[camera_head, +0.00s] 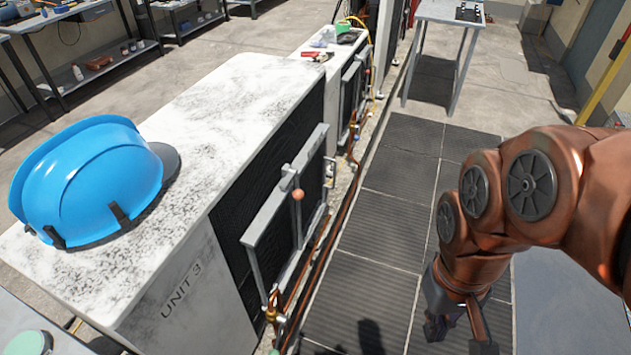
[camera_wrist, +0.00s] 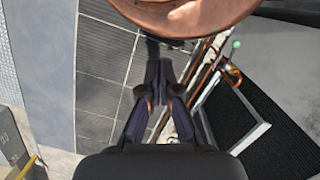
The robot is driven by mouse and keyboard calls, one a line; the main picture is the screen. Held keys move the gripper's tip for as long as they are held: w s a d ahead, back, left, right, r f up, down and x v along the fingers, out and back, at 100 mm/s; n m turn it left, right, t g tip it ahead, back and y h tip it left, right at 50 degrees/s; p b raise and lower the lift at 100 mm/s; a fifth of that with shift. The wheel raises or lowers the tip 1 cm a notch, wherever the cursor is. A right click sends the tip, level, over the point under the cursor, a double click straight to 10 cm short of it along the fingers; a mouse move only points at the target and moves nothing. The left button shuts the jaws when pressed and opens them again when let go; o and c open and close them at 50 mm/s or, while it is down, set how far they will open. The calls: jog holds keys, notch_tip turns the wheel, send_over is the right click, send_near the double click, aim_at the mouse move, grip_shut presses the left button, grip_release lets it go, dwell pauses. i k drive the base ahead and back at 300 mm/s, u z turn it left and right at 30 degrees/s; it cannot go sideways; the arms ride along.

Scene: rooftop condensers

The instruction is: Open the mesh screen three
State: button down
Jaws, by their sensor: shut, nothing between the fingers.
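The unit labelled UNIT 3 (camera_head: 182,290) is a white, stained condenser box at the left of the head view. On its right side is mesh screen three, a grey frame (camera_head: 262,214) around dark mesh, with a round copper-coloured knob (camera_head: 298,194) on the frame. I cannot tell whether the screen is fully closed. The frame (camera_wrist: 250,138) also shows at the right of the wrist view. My gripper (camera_head: 462,325) is right of the screen, apart from it, above the walkway. In the wrist view its fingers (camera_wrist: 160,85) are together and empty.
A blue hard hat (camera_head: 90,180) sits on the unit. Copper pipes (camera_head: 308,275) run low beside the screen. A second unit with tools (camera_head: 318,55) stands behind. Dark walkway tiles (camera_head: 370,290) lie clear between screen and arm. A grey table (camera_head: 450,12) stands far off.

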aim_at(298, 215)
jog(key=k, duration=0.5)
jog(key=z, duration=1.15)
jog(key=i, duration=0.95)
jog(key=u, duration=2.3)
jog(key=i, duration=0.5)
jog(key=u, duration=0.05)
